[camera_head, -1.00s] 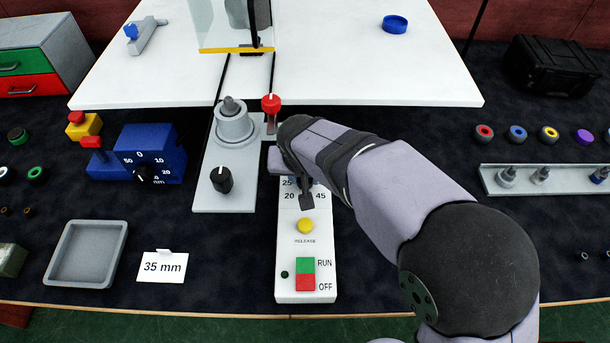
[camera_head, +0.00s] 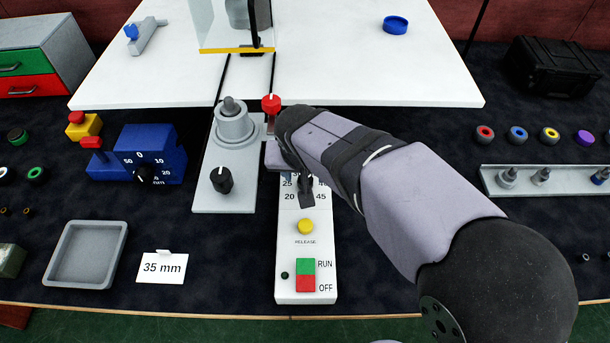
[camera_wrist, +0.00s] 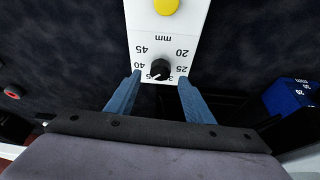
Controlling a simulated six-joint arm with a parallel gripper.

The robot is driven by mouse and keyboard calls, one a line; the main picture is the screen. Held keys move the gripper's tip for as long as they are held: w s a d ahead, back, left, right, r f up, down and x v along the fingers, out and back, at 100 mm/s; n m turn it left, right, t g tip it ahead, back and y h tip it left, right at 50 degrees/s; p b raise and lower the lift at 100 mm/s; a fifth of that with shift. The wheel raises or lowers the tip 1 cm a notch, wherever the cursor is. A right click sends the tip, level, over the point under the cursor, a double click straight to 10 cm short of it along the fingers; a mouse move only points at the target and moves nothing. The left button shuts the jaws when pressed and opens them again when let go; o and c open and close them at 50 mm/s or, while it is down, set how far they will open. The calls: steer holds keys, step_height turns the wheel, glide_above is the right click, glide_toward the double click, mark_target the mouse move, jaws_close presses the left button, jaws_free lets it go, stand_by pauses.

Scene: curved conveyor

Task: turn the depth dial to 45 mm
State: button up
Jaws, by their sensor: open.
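The depth dial is a small black knob (camera_wrist: 160,68) with a white pointer line on the white control panel (camera_head: 289,265). Its scale runs from 20 to 45 mm. In the wrist view the panel appears upside down and the pointer aims toward the lower left, around the 35 mark; the exact reading is hard to tell.
The panel carries a yellow release button (camera_head: 306,226) and a green-and-red RUN/OFF switch (camera_head: 306,275). A card (camera_head: 162,267) reads "35 mm". A blue box with another dial (camera_head: 145,175) and a grey plate with a black knob (camera_head: 221,180) stand left. A red-topped lever (camera_head: 271,105) is close by.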

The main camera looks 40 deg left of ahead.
steer(key=shift+v, duration=2.05)
steer(key=shift+w, duration=0.1)
steer(key=w+n+g+p, duration=0.1)
steer(key=n+g+p, duration=0.1)
steer(key=n, duration=0.4)
steer(key=w+n+g+p, duration=0.2)
steer(key=n+p, duration=0.3)
steer(key=n, duration=0.1)
steer(key=w+n+g+p, duration=0.1)
steer(key=n+g+p, duration=0.1)
steer(key=n, duration=0.3)
steer(key=shift+w+d+n+y+p, duration=0.2)
steer(key=shift+w+n+y+p, duration=0.15)
steer(key=shift+p, duration=0.3)
steer(key=shift+f, duration=0.15)
steer(key=shift+p+x, duration=1.05)
steer(key=shift+x, duration=2.55)
steer(key=shift+s, duration=0.1)
